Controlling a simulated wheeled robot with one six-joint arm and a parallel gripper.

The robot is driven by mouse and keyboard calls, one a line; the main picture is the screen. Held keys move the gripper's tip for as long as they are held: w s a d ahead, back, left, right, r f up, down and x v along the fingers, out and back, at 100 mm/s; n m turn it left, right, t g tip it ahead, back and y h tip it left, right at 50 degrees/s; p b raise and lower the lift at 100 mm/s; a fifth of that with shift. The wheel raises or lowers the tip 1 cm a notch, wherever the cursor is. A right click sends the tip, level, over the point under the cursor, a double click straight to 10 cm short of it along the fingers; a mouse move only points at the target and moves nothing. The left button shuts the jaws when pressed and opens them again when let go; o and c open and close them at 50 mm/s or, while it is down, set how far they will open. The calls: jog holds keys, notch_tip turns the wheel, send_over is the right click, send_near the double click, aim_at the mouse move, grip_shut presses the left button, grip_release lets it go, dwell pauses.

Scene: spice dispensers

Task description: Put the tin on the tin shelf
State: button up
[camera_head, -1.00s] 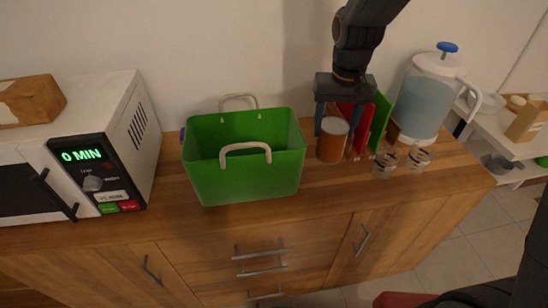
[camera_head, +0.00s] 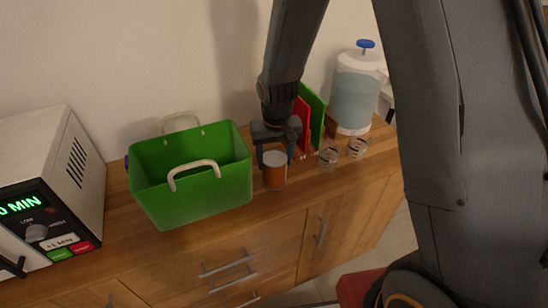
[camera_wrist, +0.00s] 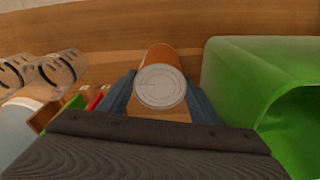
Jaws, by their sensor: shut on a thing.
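The tin (camera_head: 274,172) is an orange-brown can with a pale lid, upright at the front of the wooden counter, right of the green basket. My gripper (camera_head: 275,160) reaches down from behind and is shut on the tin, one finger on each side. In the wrist view the tin's lid (camera_wrist: 160,86) shows between the two blue-grey fingers (camera_wrist: 162,92). Whether its base touches the counter is hard to tell. No tin shelf can be made out in the current views.
The green basket (camera_head: 193,192) stands close left of the tin. Red and green boards (camera_head: 314,112), two small glasses (camera_head: 329,155) and a water dispenser (camera_head: 355,92) stand to the right. A microwave (camera_head: 45,170) is at far left. My arm hides the right side.

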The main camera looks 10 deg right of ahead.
jog(key=shift+f, duration=0.1)
jog(key=o, duration=1.4)
